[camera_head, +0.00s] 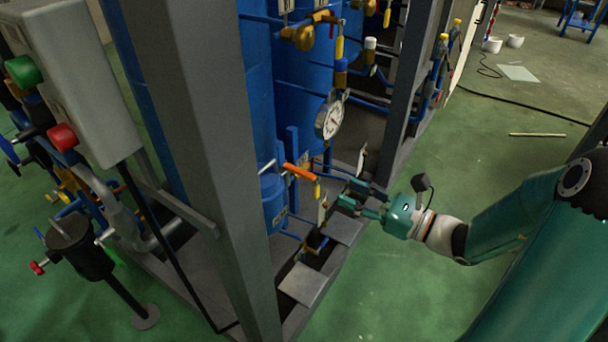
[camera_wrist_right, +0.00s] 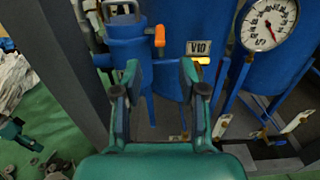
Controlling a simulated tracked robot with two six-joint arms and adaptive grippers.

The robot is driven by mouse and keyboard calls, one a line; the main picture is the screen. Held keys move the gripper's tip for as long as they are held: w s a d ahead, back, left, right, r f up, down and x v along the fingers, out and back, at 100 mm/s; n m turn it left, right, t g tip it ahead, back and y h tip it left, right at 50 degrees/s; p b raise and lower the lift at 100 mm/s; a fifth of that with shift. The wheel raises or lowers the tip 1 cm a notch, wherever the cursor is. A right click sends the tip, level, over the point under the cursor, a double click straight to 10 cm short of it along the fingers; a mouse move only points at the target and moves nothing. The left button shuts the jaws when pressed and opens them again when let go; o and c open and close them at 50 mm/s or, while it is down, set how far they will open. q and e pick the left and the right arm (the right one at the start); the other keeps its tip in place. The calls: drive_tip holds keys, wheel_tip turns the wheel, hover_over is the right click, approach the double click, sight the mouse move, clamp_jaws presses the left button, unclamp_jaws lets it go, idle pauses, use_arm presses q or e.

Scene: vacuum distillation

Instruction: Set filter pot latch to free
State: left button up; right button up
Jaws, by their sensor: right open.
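A small blue pot (camera_head: 273,202) stands low inside the frame, and it also shows in the right wrist view (camera_wrist_right: 128,52). I take it to be the filter pot, but cannot be sure. An orange handle (camera_head: 299,172) is beside its top and shows upright in the wrist view (camera_wrist_right: 160,36). I cannot make out which part is the latch or its setting. My right gripper (camera_head: 348,194) is to the right of the pot, apart from it, pointing at it. In the wrist view its fingers (camera_wrist_right: 160,84) are spread with nothing between them.
A grey post (camera_head: 215,160) rises left of the pot. A pressure gauge (camera_head: 330,119) hangs above, on the blue vessels' pipework. Grey plates (camera_head: 304,283) lie low at the frame's edge. A dark pot (camera_head: 78,250) stands at far left. Green floor at right is mostly clear.

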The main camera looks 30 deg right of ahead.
sight(315, 178)
drive_tip(key=x, duration=1.1)
drive_tip(key=shift+w+a, duration=0.2)
drive_tip(key=shift+w, duration=0.15)
clamp_jaws()
drive_tip(key=shift+a, duration=0.25)
drive_tip(key=shift+d+y, duration=0.15)
drive_tip(key=shift+y, duration=0.15)
